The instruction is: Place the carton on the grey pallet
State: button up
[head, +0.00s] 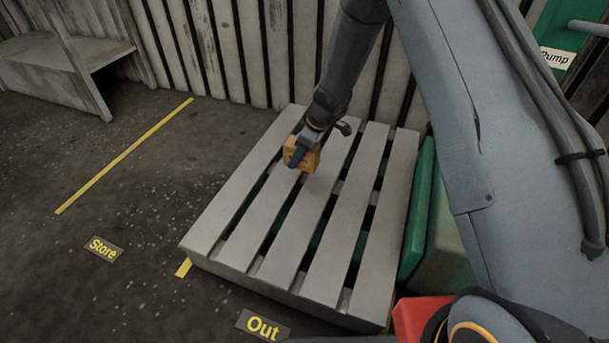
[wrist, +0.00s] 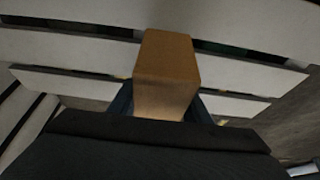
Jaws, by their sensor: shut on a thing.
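The carton (head: 307,157) is a small tan-brown box at the far half of the grey pallet (head: 275,208) in the head view. My gripper (head: 301,151) is shut on the carton from above. In the wrist view the carton (wrist: 166,70) stands between the dark fingers, with pallet slats (wrist: 75,85) behind it. The carton is over the slats, but I cannot tell whether its underside touches them. Part of the carton is hidden by the gripper.
A slatted wall (head: 235,50) stands close behind the pallet. Green boxes (head: 420,210) and a red object (head: 420,315) are at its right. The near slats are bare.

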aim_at(295, 177)
notch_tip(295, 177, down, 7)
jog(key=b, duration=0.3)
jog(key=shift+f, duration=0.15)
jog(key=o, duration=1.2)
